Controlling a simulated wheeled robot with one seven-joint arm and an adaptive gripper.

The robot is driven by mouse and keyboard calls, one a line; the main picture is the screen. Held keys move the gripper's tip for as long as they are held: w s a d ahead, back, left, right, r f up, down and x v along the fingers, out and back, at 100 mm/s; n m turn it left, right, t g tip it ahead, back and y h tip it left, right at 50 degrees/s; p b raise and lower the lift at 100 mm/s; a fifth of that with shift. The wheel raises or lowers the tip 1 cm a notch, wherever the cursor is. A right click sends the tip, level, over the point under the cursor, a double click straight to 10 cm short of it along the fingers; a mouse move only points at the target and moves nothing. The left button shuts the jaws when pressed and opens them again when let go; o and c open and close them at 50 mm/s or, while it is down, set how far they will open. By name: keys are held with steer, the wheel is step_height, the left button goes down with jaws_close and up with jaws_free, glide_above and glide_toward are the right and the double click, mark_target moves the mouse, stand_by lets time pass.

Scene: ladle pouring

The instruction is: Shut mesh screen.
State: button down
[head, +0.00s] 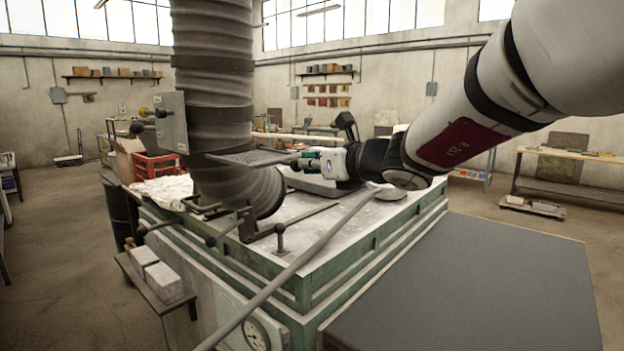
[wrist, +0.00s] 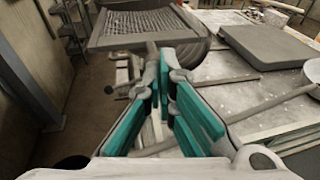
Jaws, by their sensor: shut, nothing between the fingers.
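The mesh screen (head: 252,157) is a flat dark panel that juts out roughly level from the ribbed duct in the head view. In the wrist view the mesh screen (wrist: 143,22) shows as a grey-framed mesh ahead of the fingers, with a short stem on its near edge. My gripper (head: 300,161) is at the right end of the screen, pointing left at it. In the wrist view my gripper (wrist: 167,70) has its teal-padded fingers shut and empty, close to the stem. I cannot tell whether they touch it.
The big ribbed duct (head: 215,80) stands left of my gripper, with a metal plate (head: 172,122) on its side. A green-sided bench (head: 380,235) lies below. A long grey rod (head: 300,262) slants across its front. A grey slab (wrist: 270,48) lies right of the screen.

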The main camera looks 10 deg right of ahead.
steer(key=b, duration=0.4)
glide_toward(252, 155)
steer(key=x, duration=0.4)
steer(key=shift+w+d+f, duration=0.2)
steer(key=shift+w, duration=0.2)
steer(key=shift+w+a+r, duration=0.15)
steer(key=shift+w+a, duration=0.15)
steer(key=shift+a, duration=0.05)
